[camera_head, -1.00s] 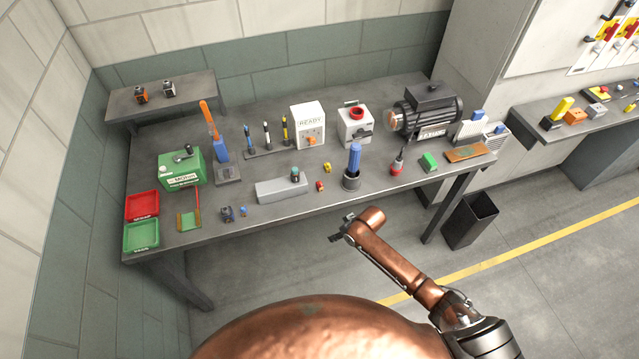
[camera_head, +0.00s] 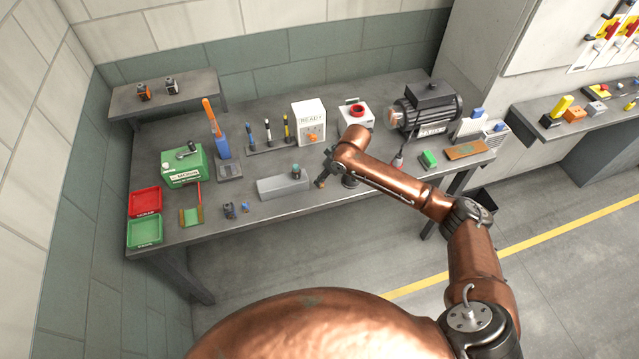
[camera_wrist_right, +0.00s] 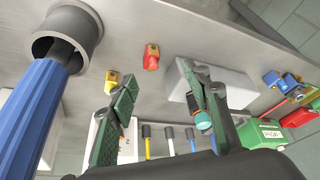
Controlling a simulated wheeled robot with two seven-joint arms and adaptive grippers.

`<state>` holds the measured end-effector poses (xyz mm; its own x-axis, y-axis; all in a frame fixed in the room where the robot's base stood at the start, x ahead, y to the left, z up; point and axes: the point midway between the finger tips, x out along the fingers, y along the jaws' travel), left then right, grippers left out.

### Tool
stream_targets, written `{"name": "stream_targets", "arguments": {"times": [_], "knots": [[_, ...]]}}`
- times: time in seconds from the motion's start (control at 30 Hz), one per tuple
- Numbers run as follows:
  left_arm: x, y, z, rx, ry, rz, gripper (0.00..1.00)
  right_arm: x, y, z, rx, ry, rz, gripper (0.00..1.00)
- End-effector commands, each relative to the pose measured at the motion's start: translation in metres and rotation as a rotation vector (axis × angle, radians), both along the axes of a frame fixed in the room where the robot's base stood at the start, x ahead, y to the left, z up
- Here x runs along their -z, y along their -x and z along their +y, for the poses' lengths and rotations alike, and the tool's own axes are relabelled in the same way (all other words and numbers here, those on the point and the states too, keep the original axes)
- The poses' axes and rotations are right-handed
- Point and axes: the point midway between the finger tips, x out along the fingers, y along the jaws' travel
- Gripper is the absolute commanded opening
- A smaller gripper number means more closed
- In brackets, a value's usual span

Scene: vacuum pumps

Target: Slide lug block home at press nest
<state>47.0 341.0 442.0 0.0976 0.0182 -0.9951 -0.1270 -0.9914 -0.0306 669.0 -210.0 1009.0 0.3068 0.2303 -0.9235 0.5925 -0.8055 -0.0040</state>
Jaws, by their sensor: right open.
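The lever press (camera_head: 222,145), with a blue column and orange handle, stands at the back left of the bench on a dark base (camera_head: 229,170). I cannot tell surely which piece is the lug block. A small dark block with blue (camera_head: 229,210) sits near the front edge. In the right wrist view a red block (camera_wrist_right: 151,57) and a yellow block (camera_wrist_right: 111,82) lie beyond my fingers. My right gripper (camera_head: 322,178) is open and empty over the bench, right of the grey bar (camera_head: 282,187); its spread fingers show in the wrist view (camera_wrist_right: 160,76). My left gripper is not visible.
A teal-topped piece (camera_head: 296,172) is at the grey bar. A blue-handled tool (camera_wrist_right: 38,105) stands in a dark cup (camera_wrist_right: 70,30) close beside my right gripper. A green box (camera_head: 184,165) and red and green trays (camera_head: 145,201) are at left. A motor (camera_head: 428,112) stands at right.

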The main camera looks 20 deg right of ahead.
Motion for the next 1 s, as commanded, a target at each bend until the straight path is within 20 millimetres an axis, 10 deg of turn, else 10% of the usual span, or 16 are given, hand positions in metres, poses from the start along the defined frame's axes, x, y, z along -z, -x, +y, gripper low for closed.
{"name": "stream_targets", "arguments": {"times": [1.0], "knots": [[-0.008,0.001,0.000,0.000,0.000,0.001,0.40,0.066,-0.030,0.006,0.013,0.004,-0.002,0.44]]}}
